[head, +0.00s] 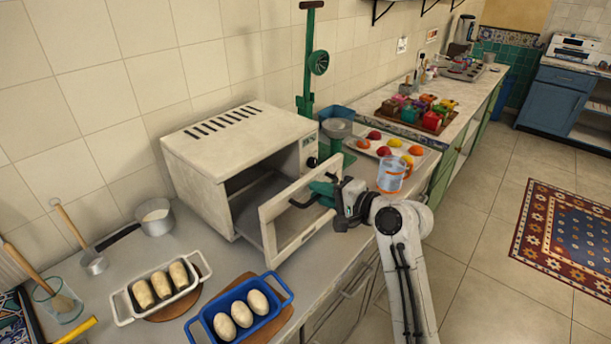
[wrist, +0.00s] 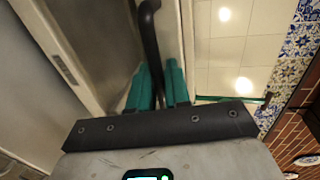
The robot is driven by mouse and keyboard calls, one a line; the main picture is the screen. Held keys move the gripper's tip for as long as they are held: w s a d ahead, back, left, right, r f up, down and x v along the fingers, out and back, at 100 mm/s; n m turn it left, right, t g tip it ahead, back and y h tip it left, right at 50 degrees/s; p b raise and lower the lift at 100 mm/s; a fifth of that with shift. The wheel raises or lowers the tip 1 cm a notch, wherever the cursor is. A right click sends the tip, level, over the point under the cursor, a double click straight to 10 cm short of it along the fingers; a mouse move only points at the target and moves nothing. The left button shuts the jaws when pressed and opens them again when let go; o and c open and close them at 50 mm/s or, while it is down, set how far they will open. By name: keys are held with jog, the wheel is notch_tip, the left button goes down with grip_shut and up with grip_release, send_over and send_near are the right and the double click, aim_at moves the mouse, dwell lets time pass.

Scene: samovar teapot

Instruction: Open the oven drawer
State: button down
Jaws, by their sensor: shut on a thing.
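The cream oven (head: 235,150) stands on the counter against the tiled wall. Its drawer (head: 278,232) is pulled out at the front, with a clear gap between the front panel and the oven body. The dark inside shows through the gap. My gripper (head: 322,192) is at the front panel, its green fingers shut on the dark drawer handle (head: 299,204). In the wrist view the handle (wrist: 149,35) runs down between the two green fingertips (wrist: 160,85). Part of the handle is hidden by the fingers.
A blue dish (head: 212,311) and a white dish (head: 126,309) of loaves stand on the counter in front of the oven. A tray of colored fruits (head: 420,150) and a glass pitcher (head: 391,176) are at the right. A pot (head: 155,219) is left of the oven.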

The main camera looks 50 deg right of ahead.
jog(key=f+p+v, duration=0.1)
jog(key=v, duration=0.5)
jog(key=shift+s+f, duration=0.15)
jog(key=shift+s, duration=0.35)
jog(key=c, duration=1.3)
grip_release()
jog(key=shift+c, duration=0.2)
jog(key=b+v, duration=0.1)
jog(key=v, duration=0.9)
jog(key=shift+s, duration=0.4)
